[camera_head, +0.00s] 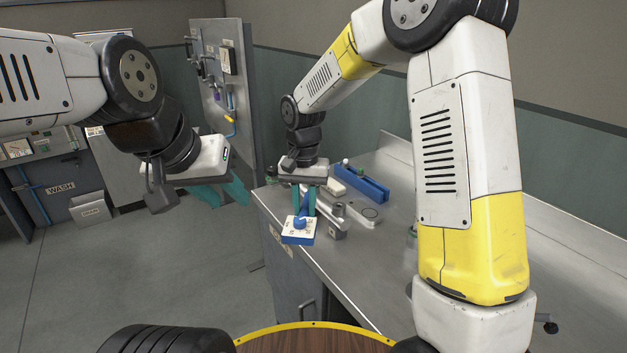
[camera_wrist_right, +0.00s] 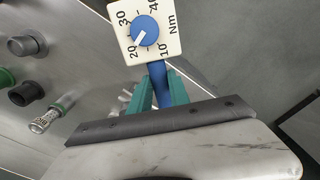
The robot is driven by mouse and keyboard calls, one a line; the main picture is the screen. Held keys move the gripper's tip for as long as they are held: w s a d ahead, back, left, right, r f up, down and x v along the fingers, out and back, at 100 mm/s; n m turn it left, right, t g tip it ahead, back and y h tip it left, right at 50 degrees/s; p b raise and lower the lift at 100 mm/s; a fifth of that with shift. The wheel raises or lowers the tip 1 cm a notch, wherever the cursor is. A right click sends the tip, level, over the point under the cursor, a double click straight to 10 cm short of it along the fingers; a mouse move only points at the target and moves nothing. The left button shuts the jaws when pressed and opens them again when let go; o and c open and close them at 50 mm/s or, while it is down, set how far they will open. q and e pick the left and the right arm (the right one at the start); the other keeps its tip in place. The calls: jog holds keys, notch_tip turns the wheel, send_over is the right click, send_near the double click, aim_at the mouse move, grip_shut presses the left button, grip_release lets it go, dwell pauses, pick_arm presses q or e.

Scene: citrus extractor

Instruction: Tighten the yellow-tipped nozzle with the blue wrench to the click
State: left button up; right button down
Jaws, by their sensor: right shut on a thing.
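The blue wrench (camera_wrist_right: 158,82) has a square white dial head (camera_wrist_right: 144,30) marked in Nm, with a blue knob whose white mark points near 20. My right gripper (camera_wrist_right: 157,92) is shut on its blue handle. In the head view the wrench head (camera_head: 298,232) hangs below my right gripper (camera_head: 304,203) at the bench's near left edge. The yellow-tipped nozzle (camera_head: 229,120) appears small on the upright panel at the back, apart from both grippers. My left gripper (camera_head: 222,192) looks open and empty, in the air in front of the panel.
The upright grey panel (camera_head: 211,85) carries pipes and fittings. A blue tray (camera_head: 361,183) and metal parts (camera_head: 338,220) lie on the steel bench (camera_head: 385,255). The wrist view shows a green-banded fitting (camera_wrist_right: 48,117) and dark knobs (camera_wrist_right: 22,94).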

jog(key=d+n, duration=0.1)
jog(key=d, duration=0.1)
jog(key=shift+d+n, duration=0.4)
dwell(0.6)
dwell(1.3)
jog(key=c, duration=2)
grip_release()
grip_shut()
jog(key=shift+d+r, duration=0.2)
jog(key=shift+d, duration=0.05)
